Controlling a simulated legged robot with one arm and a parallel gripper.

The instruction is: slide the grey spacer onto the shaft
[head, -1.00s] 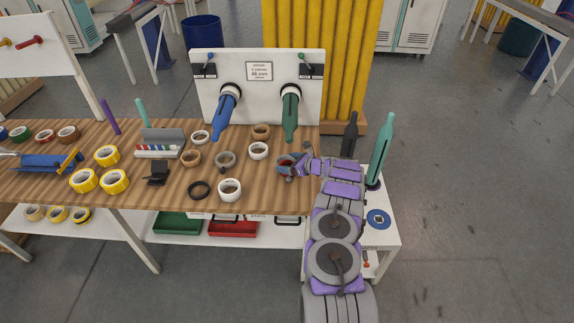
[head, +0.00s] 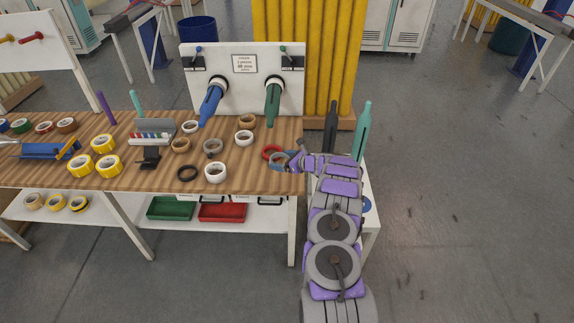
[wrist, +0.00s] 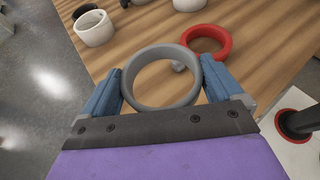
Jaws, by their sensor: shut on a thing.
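My gripper (wrist: 161,70) has its two blue fingers on either side of a grey ring, the grey spacer (wrist: 163,104), and holds it from the sides. In the head view the gripper (head: 287,160) and the spacer (head: 278,163) are at the table's right end, beside a red ring. I cannot tell whether the spacer touches the table. Two tapered shafts stick out from a white panel (head: 221,90) at the back of the table: a blue one (head: 211,104) and a green one (head: 273,104). Both shafts look bare and are well apart from my gripper.
The red ring (wrist: 223,44) lies just beyond the spacer on the wooden table (head: 240,183). Several tape rolls, such as a white one (head: 216,172) and a black one (head: 187,173), lie to the left. Dark (head: 331,128) and teal (head: 363,130) cones stand at the right.

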